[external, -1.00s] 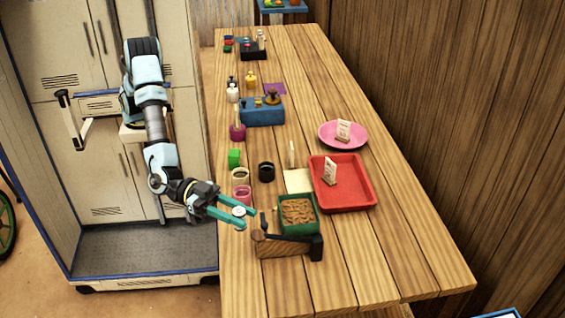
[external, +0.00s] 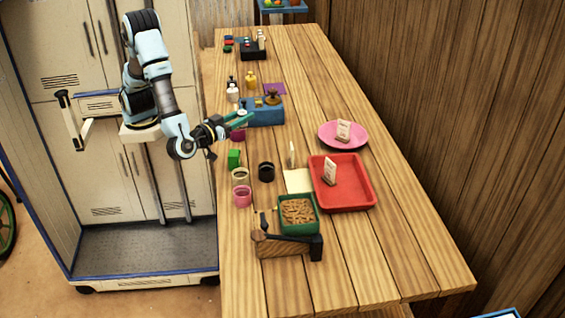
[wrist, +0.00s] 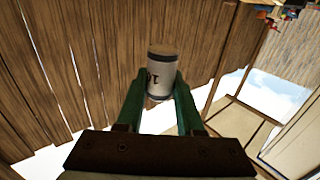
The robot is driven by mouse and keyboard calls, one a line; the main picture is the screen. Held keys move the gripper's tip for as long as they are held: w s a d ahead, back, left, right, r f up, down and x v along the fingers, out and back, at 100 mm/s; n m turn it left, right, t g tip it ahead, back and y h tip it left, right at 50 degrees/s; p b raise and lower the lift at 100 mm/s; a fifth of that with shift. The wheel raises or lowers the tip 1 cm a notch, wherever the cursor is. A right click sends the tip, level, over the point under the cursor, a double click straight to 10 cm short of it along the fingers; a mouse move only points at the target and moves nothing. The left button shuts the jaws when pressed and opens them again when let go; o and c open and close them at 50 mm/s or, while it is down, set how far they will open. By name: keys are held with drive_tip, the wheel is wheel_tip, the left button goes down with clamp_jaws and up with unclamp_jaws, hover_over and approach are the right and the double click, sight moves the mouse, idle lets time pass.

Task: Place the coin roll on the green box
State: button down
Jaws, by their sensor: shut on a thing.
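My gripper (wrist: 158,92) is shut on the coin roll (wrist: 160,66), a pale cylinder with dark ends and dark print, held between the green fingers. In the external view my gripper (external: 240,119) is raised near the blue box-like unit, and the coin roll shows only as a small pale spot (external: 242,112). A green open box (external: 298,229) filled with brown pieces stands near the front of the table. The coin roll is apart from both green things.
A red tray (external: 369,188) and a pink plate (external: 355,143) lie to the right. The blue unit (external: 262,117) is beside my gripper. The table's right front is clear.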

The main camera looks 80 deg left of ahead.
drive_tip(key=s+a+n+g+y, duration=0.3)
drive_tip(key=s+a, duration=0.1)
drive_tip(key=a, duration=0.3)
hover_over(234, 152)
wheel_tip(234, 152, down, 9)
drive_tip(key=shift+f, duration=0.1)
drive_tip(key=shift+f+p, duration=0.35)
drive_tip(key=shift+f, duration=2.15)
drive_tip(key=shift+f, duration=0.15)
drive_tip(key=c, duration=0.5)
unclamp_jaws()
drive_tip(key=shift+c, duration=0.2)
drive_tip(key=shift+d, duration=0.1)
drive_tip(key=b+v, duration=0.2)
drive_tip(key=v, duration=1)
drive_tip(key=shift+b, duration=0.35)
